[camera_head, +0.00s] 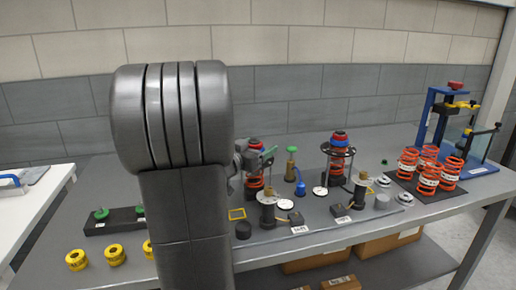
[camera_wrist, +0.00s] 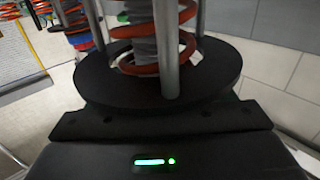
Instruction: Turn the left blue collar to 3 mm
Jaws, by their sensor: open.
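The left spring unit (camera_head: 255,185) stands at mid-bench, with a red spring and a red cap. The left blue collar (camera_head: 254,152) shows only as a thin band under the cap, partly covered by my wrist. My gripper (camera_head: 264,157) is beside the top of this unit, mostly hidden behind my arm; it is open. Its fingertips do not show clearly. In the wrist view, a black round plate (camera_wrist: 160,82), metal rods and a red spring (camera_wrist: 150,68) are very close. I cannot read any scale.
The right spring unit (camera_head: 338,165) has a blue collar (camera_head: 340,142) under a red cap. Yellow rings (camera_head: 115,255) lie front left. Several loose red springs (camera_head: 428,175) stand on a black mat at right, near a blue press (camera_head: 440,115). Small parts crowd the bench middle.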

